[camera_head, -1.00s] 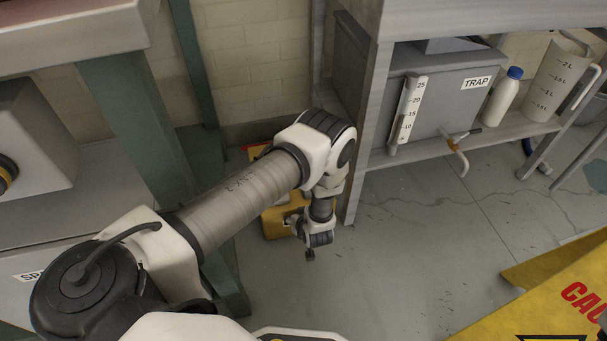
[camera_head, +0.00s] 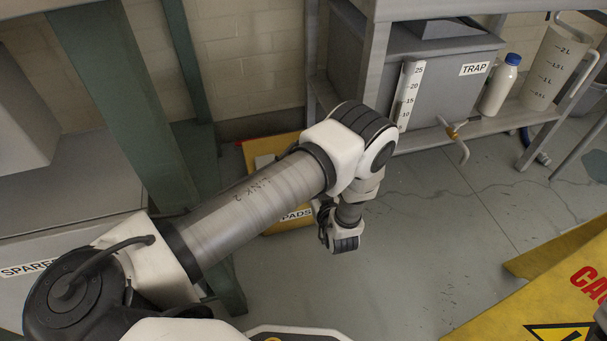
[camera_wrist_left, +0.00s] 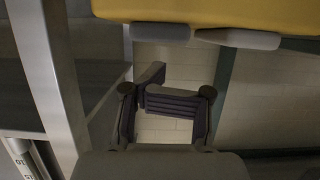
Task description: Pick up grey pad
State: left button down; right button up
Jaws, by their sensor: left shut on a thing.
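My left gripper (camera_head: 322,226) hangs in front of the yellow bin (camera_head: 291,222) marked PADS; its fingers are mostly hidden in the head view. The yellow bin fills the top of that view (camera_wrist_left: 220,12), apart from the fingers. Two grey pieces (camera_wrist_left: 160,32) show along its edge. A pale grey piece (camera_head: 264,161) shows in the bin behind my arm. My right gripper is not in view.
A grey bench (camera_head: 372,60) stands to the right, with a TRAP box (camera_head: 455,90), white bottle (camera_head: 499,86) and measuring jug (camera_head: 553,72) on its shelf. A green post (camera_head: 125,90) stands at left. A yellow caution sign (camera_head: 550,290) is at lower right. The middle floor is clear.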

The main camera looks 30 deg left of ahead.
pick_arm(q)
jog(key=w+a+b, duration=0.2)
jog(key=a, duration=0.1)
jog(key=w+a+b, duration=0.2)
jog(key=w+a, duration=0.1)
jog(key=w+a+f+b, duration=0.1)
jog(key=w+a+b, duration=0.1)
jog(key=a, duration=0.1)
jog(key=shift+w+a+b, duration=0.1)
jog(key=shift+w+b, duration=0.1)
jog(key=shift+b, duration=0.2)
jog(key=shift+f+b, duration=0.35)
jog(key=shift+b, duration=0.25)
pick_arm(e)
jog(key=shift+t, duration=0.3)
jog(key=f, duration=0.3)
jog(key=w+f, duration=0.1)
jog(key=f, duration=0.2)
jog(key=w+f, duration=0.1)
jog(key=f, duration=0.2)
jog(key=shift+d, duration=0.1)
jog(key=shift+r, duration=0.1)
pick_arm(q)
jog(key=shift+s+f, duration=0.1)
jog(key=shift+f, duration=0.05)
jog(key=shift+s, duration=0.1)
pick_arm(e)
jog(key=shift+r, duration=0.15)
